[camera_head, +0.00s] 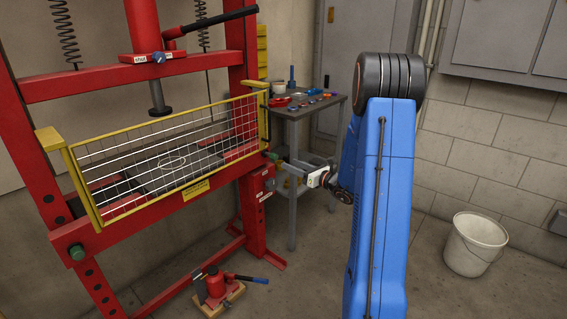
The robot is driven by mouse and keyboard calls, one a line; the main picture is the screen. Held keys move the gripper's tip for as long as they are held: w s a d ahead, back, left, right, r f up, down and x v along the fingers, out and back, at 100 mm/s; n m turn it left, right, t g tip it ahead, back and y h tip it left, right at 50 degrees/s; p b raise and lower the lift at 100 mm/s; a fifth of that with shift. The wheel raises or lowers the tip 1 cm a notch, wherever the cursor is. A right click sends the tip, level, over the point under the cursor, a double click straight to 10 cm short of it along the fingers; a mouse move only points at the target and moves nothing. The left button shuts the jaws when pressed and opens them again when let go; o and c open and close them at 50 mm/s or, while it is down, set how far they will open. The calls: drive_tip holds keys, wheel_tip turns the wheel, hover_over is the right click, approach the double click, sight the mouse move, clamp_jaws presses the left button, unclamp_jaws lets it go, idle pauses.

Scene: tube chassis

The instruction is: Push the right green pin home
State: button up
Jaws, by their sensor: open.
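The red press frame (105,237) stands at the left with its bed beam crossing between two uprights. One green pin (76,252) sticks out at the left end of the beam. The right green pin (271,157) seems to show as a small dark green bit at the beam's right end, by the right upright. My gripper (282,168) is at that right end, its fingers pointing left toward the pin area. The jaws are open. They are small in view, and I cannot tell whether they touch the pin.
A yellow-framed wire guard (183,191) covers the front of the press bed. A grey work table (293,114) with small items stands behind my gripper. A red bottle jack (216,284) sits on the floor. A white bucket (476,243) stands at the right, with clear floor around it.

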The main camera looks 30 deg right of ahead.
drive_tip(key=v, duration=0.7)
drive_tip(key=shift+s, duration=0.3)
drive_tip(key=shift+d, duration=0.1)
approach(276, 158)
drive_tip(key=x, duration=0.9)
drive_tip(key=shift+w+f, duration=0.1)
